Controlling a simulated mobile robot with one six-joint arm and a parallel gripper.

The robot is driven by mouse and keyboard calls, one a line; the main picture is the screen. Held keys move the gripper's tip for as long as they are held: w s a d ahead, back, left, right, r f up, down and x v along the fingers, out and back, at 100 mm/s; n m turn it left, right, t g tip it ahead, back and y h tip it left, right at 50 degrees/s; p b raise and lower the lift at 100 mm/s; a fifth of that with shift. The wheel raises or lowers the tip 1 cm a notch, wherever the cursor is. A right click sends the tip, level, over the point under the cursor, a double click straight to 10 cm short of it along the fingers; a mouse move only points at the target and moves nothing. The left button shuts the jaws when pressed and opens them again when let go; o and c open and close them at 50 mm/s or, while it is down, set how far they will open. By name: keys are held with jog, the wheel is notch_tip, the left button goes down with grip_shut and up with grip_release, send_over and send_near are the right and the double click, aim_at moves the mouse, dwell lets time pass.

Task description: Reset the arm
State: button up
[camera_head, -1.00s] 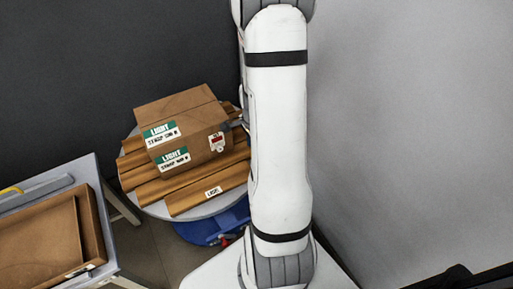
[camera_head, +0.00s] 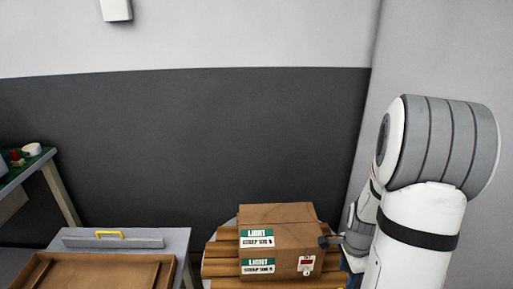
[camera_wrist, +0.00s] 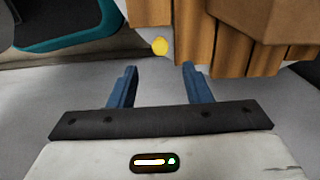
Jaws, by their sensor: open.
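My gripper (camera_wrist: 158,80) is open and empty in the wrist view, its two blue fingers apart over grey floor. In the head view my white and grey arm stands at the right. A dark part at its end is near the right side of a cardboard box; I cannot tell whether it touches. The box (camera_head: 277,240) bears green and white "LIGHT" labels and sits on brown corrugated pieces (camera_head: 222,252). In the wrist view brown corrugated pieces (camera_wrist: 196,42) are just beyond the fingertips.
A grey table (camera_head: 175,240) at the lower left holds a brown tray (camera_head: 105,270) and a grey bar with a yellow handle (camera_head: 110,238). A green-topped bench (camera_head: 30,165) is at the far left. A yellow round thing (camera_wrist: 160,46) shows in the wrist view.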

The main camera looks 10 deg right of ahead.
jog(key=s+a+r+n+t+p, duration=0.1)
jog(key=a+r+n+p, duration=0.5)
jog(key=r, duration=0.6)
jog(key=s+a+r+n+p, duration=0.4)
jog(key=a+r+n+p, duration=0.2)
jog(key=r, duration=0.6)
jog(key=s+a+r+n+t+p, duration=0.1)
jog(key=s+a+r+n+p, duration=0.2)
jog(key=r, duration=0.9)
jog(key=a+n+p, duration=0.3)
jog(key=n, duration=0.1)
jog(key=shift+r+t, duration=0.25)
jog(key=shift+t, duration=0.05)
jog(key=shift+a, duration=0.1)
jog(key=shift+c, duration=0.8)
